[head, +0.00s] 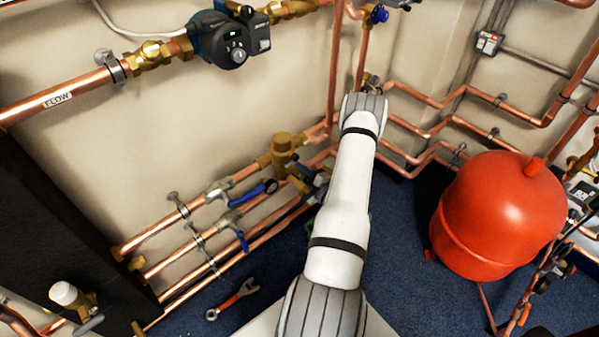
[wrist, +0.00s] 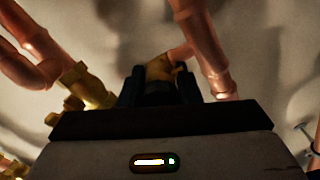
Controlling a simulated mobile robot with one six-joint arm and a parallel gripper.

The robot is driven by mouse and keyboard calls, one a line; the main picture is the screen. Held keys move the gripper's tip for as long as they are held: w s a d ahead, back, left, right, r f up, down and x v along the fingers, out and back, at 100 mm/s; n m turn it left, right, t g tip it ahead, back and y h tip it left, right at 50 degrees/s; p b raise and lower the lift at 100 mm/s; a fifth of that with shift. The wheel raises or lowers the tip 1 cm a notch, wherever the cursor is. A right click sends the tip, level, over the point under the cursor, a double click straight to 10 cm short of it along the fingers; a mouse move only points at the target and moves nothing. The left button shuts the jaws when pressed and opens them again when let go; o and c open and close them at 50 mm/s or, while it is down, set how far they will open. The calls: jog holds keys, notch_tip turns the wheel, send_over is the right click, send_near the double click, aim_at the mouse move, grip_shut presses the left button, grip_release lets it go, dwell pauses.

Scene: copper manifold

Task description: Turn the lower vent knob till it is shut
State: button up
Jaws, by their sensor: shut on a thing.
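In the wrist view my gripper (wrist: 161,78) has its two dark fingers on either side of a dark knob (wrist: 159,94), and it is shut on it. I take this knob to be the lower vent knob; most of it is hidden by the fingers and the gripper body. A brass fitting (wrist: 161,67) shows just beyond it, joined to a copper pipe. In the head view my white arm reaches up to the pipes near the wall corner and hides my gripper and the knob. How far the knob is turned cannot be seen.
A blue knob (head: 379,14) is on the pipework at the top. A pump (head: 230,42) is at the upper left. Blue-handled valves (head: 262,189) are left of my arm. A red tank (head: 499,215) stands to the right. A wrench (head: 234,298) lies on the blue floor.

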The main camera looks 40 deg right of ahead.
aim_at(307, 179)
jog(key=shift+m, duration=0.9)
jog(key=o, duration=1)
jog(key=shift+c, duration=0.2)
jog(key=shift+s+d+p, duration=0.15)
jog(key=shift+s+p, duration=0.25)
jog(key=shift+s, duration=1.55)
jog(key=shift+s+d+p, duration=0.15)
jog(key=shift+s+p, duration=0.2)
jog(key=shift+s, duration=1.6)
